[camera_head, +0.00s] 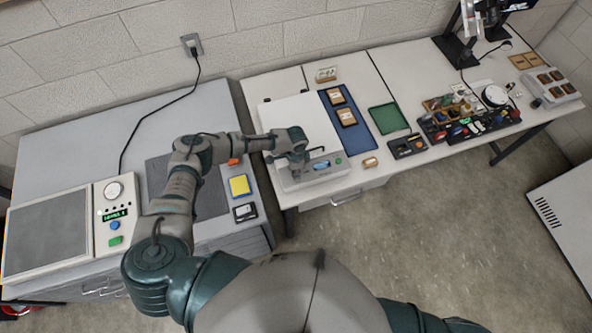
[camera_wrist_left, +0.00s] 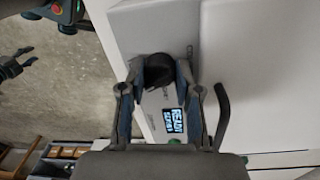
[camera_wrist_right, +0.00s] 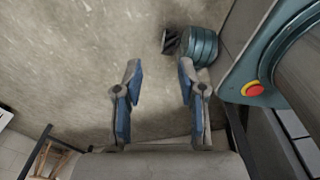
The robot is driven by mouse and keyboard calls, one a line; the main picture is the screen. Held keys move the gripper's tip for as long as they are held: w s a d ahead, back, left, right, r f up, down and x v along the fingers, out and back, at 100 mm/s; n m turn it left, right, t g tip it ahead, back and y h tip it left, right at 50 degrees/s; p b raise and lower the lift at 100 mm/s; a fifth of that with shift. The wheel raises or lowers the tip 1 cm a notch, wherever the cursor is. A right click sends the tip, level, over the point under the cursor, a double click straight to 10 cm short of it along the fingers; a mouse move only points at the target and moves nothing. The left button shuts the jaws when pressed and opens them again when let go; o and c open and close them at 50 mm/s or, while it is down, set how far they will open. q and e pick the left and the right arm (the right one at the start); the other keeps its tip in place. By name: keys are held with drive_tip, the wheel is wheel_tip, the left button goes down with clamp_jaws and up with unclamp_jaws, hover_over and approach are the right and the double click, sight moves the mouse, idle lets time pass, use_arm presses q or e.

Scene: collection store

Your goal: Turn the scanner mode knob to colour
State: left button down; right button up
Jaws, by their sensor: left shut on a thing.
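The scanner (camera_head: 300,117) is a pale flat unit on the white bench, with a front panel that has a small lit display (camera_head: 321,165) and a green button (camera_head: 338,161). Its dark round mode knob (camera_wrist_left: 158,72) shows in the left wrist view. My left gripper (camera_wrist_left: 158,80) is shut on the knob, one finger on each side; in the head view, the gripper (camera_head: 296,164) covers the knob. The display reads READY, with a second line too small to read surely. My right gripper (camera_wrist_right: 160,80) is open and empty above the floor.
A grey bench at left holds another device with a white dial (camera_head: 114,191) and a yellow pad (camera_head: 240,186). A blue tray (camera_head: 358,138), a green tray (camera_head: 387,118) and a crowded black tray (camera_head: 428,128) lie right of the scanner. The floor in front is clear.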

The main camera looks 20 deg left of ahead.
use_arm(q)
drive_tip(key=shift+w+a+r, duration=0.1)
drive_tip(key=shift+w, duration=0.05)
drive_tip(key=shift+r, duration=0.1)
drive_tip(key=shift+r+n+p, duration=0.1)
drive_tip(key=shift+n+p, duration=1)
drive_tip(key=shift+p, duration=0.05)
drive_tip(key=shift+n+p, duration=0.75)
drive_tip(key=shift+n, duration=0.15)
drive_tip(key=shift+n+p, duration=0.5)
drive_tip(key=shift+n, duration=0.4)
drive_tip(key=n, duration=0.3)
drive_tip(key=shift+n, duration=0.3)
drive_tip(key=n, duration=0.5)
drive_tip(key=shift+t, duration=0.4)
drive_tip(key=n, duration=0.5)
drive_tip(key=shift+n, duration=0.4)
drive_tip(key=n, duration=0.5)
drive_tip(key=shift+n+t, duration=0.3)
drive_tip(key=n, duration=1)
use_arm(e)
drive_tip(key=r, duration=0.2)
drive_tip(key=a+r, duration=0.1)
drive_tip(key=r, duration=0.2)
drive_tip(key=shift+w+a+r, duration=0.1)
drive_tip(key=shift+r, duration=0.05)
